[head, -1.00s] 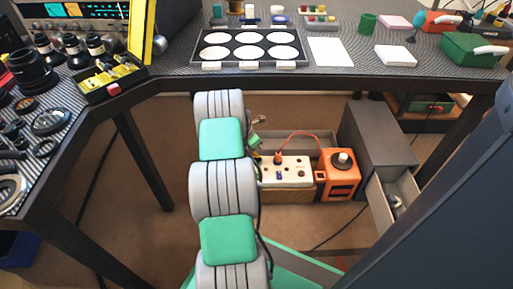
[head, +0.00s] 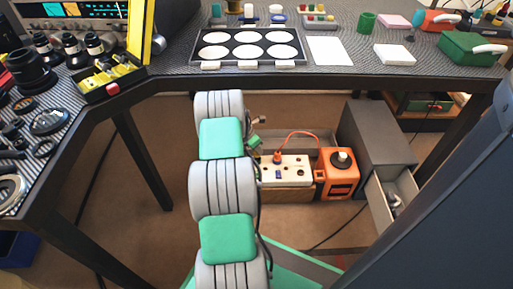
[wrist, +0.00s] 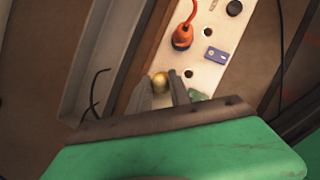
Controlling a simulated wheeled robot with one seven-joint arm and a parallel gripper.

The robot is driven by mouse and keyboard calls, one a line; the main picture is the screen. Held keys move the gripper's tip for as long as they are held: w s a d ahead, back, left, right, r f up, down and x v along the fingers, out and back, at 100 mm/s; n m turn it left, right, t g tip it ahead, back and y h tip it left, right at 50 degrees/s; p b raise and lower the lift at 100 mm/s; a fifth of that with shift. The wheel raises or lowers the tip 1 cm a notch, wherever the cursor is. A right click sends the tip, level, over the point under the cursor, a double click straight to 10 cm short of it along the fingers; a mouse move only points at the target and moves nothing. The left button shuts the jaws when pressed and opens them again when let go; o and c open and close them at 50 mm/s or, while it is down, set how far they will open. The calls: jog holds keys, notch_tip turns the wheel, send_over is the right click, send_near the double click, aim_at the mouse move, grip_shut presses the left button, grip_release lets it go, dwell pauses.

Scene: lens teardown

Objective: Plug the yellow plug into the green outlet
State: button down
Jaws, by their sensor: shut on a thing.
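My gripper (wrist: 162,92) is shut on the yellow plug (wrist: 160,79), whose rounded yellow part shows between the grey fingertips in the wrist view. The gripper is over the near end of a white power strip (wrist: 215,73), which also shows in the head view (head: 297,170). A small green patch (wrist: 198,95) on the strip, beside the right finger, may be the green outlet; it is partly hidden. I cannot tell whether the plug touches the strip.
An orange plug (wrist: 182,37) with a red cable sits in the strip, near a blue switch (wrist: 215,55) and dark holes. An orange box (head: 338,176) with a knob stands right of the strip. A table (head: 330,78) with lens parts overhangs the area.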

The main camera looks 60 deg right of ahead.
jog(key=shift+f+b, duration=0.75)
jog(key=shift+f, duration=0.65)
dwell(0.4)
jog(key=c, duration=1.1)
grip_release()
jog(key=p+v, duration=0.4)
jog(key=v, duration=0.3)
jog(key=shift+r, duration=0.2)
